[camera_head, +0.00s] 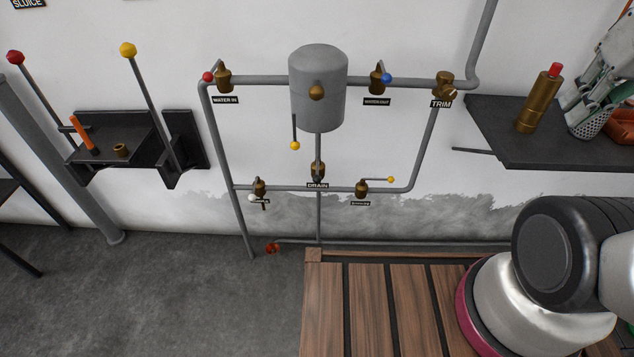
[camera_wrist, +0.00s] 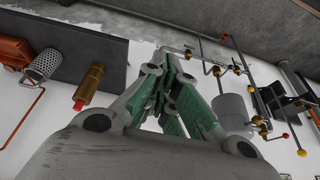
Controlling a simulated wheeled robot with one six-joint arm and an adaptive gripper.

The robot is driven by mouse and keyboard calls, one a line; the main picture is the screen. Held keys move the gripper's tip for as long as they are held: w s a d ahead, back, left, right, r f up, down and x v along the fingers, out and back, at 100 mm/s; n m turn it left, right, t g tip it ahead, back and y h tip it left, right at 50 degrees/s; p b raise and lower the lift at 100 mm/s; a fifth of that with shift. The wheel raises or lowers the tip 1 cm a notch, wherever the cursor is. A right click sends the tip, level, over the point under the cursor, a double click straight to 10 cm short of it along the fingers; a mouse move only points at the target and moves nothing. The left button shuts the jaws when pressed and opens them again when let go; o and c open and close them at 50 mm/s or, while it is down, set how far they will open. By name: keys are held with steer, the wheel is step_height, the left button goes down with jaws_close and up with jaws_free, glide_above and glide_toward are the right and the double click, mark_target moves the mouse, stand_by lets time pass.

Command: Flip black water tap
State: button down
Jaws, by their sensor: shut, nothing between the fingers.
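A grey pipe loop on the white wall carries several brass taps with coloured ball handles. A tap with a white ball (camera_head: 252,197) is at the lower left, and a yellow-ball tap (camera_head: 362,189) is at the lower right. I cannot make out a clearly black ball handle. My gripper (camera_head: 603,80) is shut and empty at the upper right, well apart from the taps. Its green-padded fingers show in the wrist view (camera_wrist: 172,92).
A dark shelf (camera_head: 505,150) holds a brass bottle with a red cap (camera_head: 540,98) and a perforated cup (camera_head: 588,122) near my gripper. Tall levers with red (camera_head: 15,57) and yellow (camera_head: 128,50) balls stand at left. A slatted wooden platform (camera_head: 370,310) lies below the pipes.

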steer(key=shift+f, duration=0.1)
steer(key=m+g+y, duration=0.2)
steer(key=m+y, duration=0.8)
steer(key=m, duration=1)
glide_toward(317, 168)
steer(key=s+a+f, duration=0.1)
steer(key=s+f, duration=0.3)
steer(key=f, duration=0.2)
steer(key=shift+w+a, duration=0.35)
steer(key=shift+a, duration=0.5)
